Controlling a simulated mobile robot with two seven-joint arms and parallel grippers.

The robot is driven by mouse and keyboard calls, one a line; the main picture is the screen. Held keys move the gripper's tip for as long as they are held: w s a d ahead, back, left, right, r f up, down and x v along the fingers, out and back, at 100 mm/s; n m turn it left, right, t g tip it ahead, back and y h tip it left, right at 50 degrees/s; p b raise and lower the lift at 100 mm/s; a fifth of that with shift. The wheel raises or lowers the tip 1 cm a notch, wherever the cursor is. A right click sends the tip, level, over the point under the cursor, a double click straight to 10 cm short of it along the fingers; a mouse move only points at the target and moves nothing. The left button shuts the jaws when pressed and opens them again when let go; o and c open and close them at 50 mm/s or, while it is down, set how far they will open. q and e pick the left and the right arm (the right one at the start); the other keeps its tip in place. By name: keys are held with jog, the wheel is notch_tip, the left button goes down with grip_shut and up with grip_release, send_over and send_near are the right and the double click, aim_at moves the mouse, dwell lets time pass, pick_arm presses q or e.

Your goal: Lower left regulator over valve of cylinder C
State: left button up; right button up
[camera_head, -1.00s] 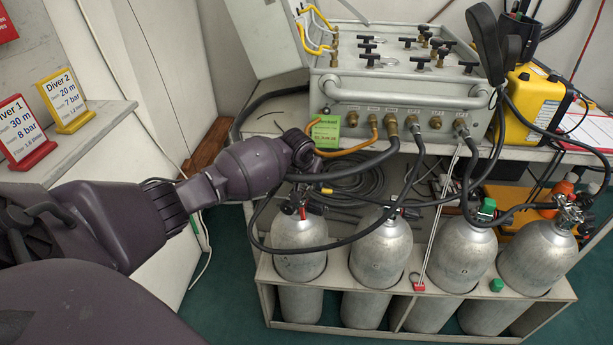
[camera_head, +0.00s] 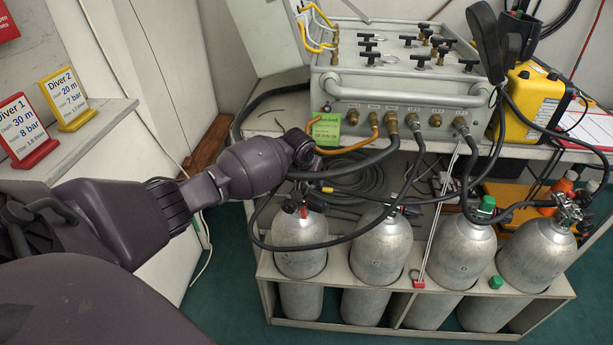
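Several grey cylinders stand in a row in a rack. The leftmost (camera_head: 299,245) and second (camera_head: 383,245) have dark hoses crossing them. The third (camera_head: 461,250) has a green cap (camera_head: 487,204) at its valve. The rightmost (camera_head: 537,253) has a metal fitting like a regulator (camera_head: 568,212) at its top. I cannot read which cylinder is C. My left arm comes in from the left, its wrist above the leftmost cylinder. A small part of my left gripper (camera_head: 301,196) shows by that cylinder's valve, with something red there; the fingers and any regulator held are unclear. My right gripper is out of view.
The air panel (camera_head: 400,75) stands on the bench behind, with hoses hanging from its front. A yellow case (camera_head: 532,105) is at right. A loose green cap (camera_head: 496,283) and a red tag (camera_head: 418,283) are at the rack (camera_head: 400,297). Diver signs stand on the left ledge.

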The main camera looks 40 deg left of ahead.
aim_at(302, 185)
pick_arm(q)
jog(key=shift+f, duration=0.35)
dwell(0.9)
jog(key=o, duration=1.2)
jog(key=shift+c, duration=0.2)
jog(key=shift+o, duration=0.6)
jog(key=shift+f, duration=0.1)
jog(key=p+v, duration=0.3)
jog(key=v, duration=0.7)
jog(key=shift+w+p, duration=0.1)
jog(key=shift+p, duration=0.2)
jog(key=shift+s+r, duration=0.3)
jog(key=shift+r, duration=0.15)
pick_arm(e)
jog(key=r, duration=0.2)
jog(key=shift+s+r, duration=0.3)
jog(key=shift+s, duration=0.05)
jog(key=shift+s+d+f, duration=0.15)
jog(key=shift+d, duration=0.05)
